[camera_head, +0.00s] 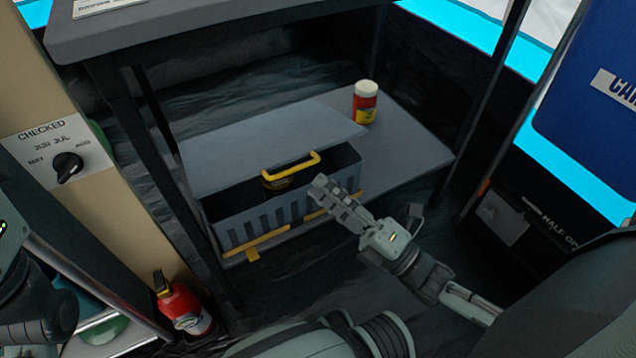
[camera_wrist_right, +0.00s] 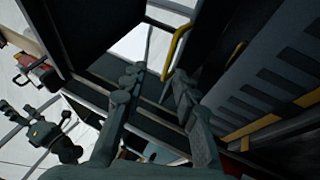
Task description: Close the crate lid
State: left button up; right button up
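The grey crate (camera_head: 270,222) has ribbed sides and stands on a low grey shelf. Its grey lid (camera_head: 255,143) is raised and tilted, with a yellow handle (camera_head: 292,168) at the front edge. A dark object with a yellow band (camera_head: 277,183) shows inside. My right gripper (camera_head: 322,188) is just in front of the crate's right side. In the wrist view its fingers (camera_wrist_right: 155,78) are apart and empty, with the handle (camera_wrist_right: 176,50) beyond them. In the head view only part of my left arm shows; in the wrist view a small arm end, probably mine, appears at left.
A red and yellow jar (camera_head: 365,103) with a white top stands on the shelf (camera_head: 412,138), right of the lid. A grey tabletop (camera_head: 200,22) overhangs it, with dark legs beside the crate. A red extinguisher (camera_head: 183,305) stands on the floor at lower left.

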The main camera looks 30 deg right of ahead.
jog(key=v, duration=0.4)
jog(key=shift+s+d, duration=0.1)
jog(key=shift+s, duration=0.2)
dwell(0.3)
jog(key=shift+p, duration=0.5)
jog(key=shift+c, duration=0.3)
